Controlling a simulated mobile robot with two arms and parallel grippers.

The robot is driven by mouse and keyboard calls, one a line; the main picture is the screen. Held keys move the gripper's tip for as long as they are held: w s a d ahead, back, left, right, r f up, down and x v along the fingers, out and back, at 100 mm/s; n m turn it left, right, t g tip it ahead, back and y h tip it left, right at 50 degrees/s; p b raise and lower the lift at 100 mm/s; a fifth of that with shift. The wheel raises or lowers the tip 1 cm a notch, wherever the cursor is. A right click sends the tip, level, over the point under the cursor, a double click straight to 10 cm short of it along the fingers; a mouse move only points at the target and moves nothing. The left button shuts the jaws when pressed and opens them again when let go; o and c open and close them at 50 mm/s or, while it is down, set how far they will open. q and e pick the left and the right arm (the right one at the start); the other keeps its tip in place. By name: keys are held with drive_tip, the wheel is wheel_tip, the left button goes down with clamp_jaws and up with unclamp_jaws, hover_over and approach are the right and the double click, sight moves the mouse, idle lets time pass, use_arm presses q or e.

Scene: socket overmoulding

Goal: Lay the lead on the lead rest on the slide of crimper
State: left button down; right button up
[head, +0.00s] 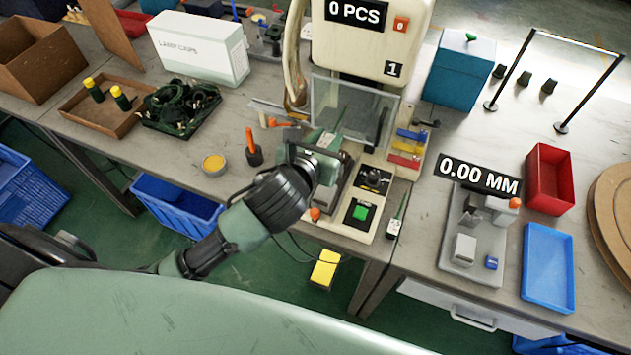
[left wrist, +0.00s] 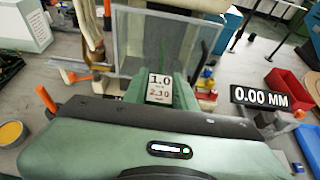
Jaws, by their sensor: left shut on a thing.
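The crimper (head: 372,40) stands at the back of the bench, with a clear guard (head: 345,100) over its front. My left gripper (head: 318,160) is at the front of the crimper, just before the guard. It is shut on a dark green lead (head: 338,120) with a white tag, which points toward the guard. In the left wrist view the tag (left wrist: 160,88) reads 1.0 and 2.30. The slide and its lead rest are mostly hidden by my gripper, so I cannot tell if the lead touches the rest. My right gripper is not in view.
A similar tagged piece (head: 397,220) lies right of the green-button panel (head: 358,212). A gauge reading 0.00 MM (head: 478,235), a red tray (head: 549,180) and a blue tray (head: 547,268) are at the right. An orange-handled tool (head: 253,148) and a yellow tin (head: 213,164) stand left.

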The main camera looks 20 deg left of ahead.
use_arm(q)
drive_tip(key=b, duration=0.1)
hover_over(326, 191)
wheel_tip(326, 191, down, 12)
wheel_tip(326, 191, down, 4)
drive_tip(key=shift+b, duration=0.3)
drive_tip(key=shift+f, duration=0.3)
drive_tip(key=shift+f, duration=0.15)
drive_tip(key=shift+f, duration=0.1)
drive_tip(key=c, duration=1.1)
unclamp_jaws()
